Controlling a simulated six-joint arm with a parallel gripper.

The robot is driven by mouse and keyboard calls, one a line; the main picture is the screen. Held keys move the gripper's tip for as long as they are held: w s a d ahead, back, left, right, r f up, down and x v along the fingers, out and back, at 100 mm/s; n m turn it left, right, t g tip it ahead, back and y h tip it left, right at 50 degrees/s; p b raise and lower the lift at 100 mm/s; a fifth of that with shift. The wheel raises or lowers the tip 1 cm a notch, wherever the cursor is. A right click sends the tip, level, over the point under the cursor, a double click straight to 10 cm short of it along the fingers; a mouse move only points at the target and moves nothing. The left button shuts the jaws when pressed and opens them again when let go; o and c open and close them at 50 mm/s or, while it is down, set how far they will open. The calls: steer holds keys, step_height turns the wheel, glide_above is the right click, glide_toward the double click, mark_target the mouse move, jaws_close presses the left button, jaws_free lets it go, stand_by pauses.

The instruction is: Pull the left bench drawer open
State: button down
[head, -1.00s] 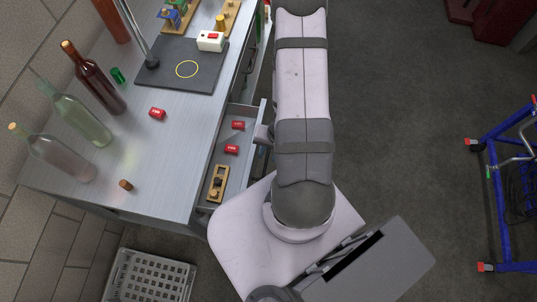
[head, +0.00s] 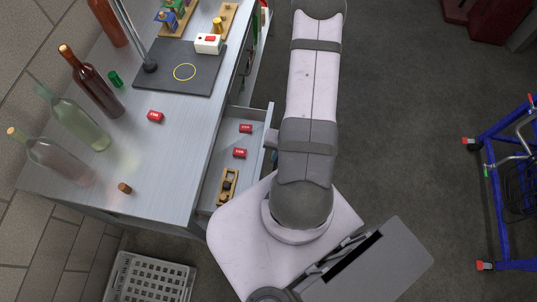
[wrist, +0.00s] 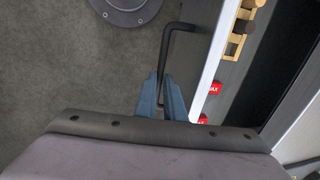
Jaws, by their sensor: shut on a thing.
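The bench drawer (head: 269,122) stands out from the bench front, open with its inside showing, in the head view. Its pale front edge (wrist: 212,64) also shows in the wrist view, with the black bar handle (wrist: 166,52) standing off it. My gripper (wrist: 161,92) has its blue fingers closed around the handle in the wrist view. In the head view my arm hides the gripper and most of the handle. Inside the drawer lie two red boxes (head: 246,128) (head: 240,153) and a wooden holder (head: 228,186) with dark round pieces.
The bench top (head: 175,150) holds glass bottles (head: 90,80), a red box (head: 156,117), a cork (head: 124,188) and a dark mat (head: 165,75). A grey crate (head: 150,278) stands on the floor below. A blue cart (head: 490,200) is far right. The floor between is clear.

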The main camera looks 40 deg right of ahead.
steer(key=s+d+p, duration=0.3)
steer(key=s+d, duration=0.3)
steer(key=d, duration=0.1)
steer(key=shift+s, duration=0.4)
steer(key=c, duration=1.8)
jaws_free()
steer(key=shift+c, duration=0.2)
steer(key=shift+r, duration=0.1)
step_height(320, 180, up, 7)
steer(key=s+p, duration=0.1)
steer(key=p, duration=0.3)
steer(key=shift+d, duration=0.4)
steer(key=shift+d, duration=0.1)
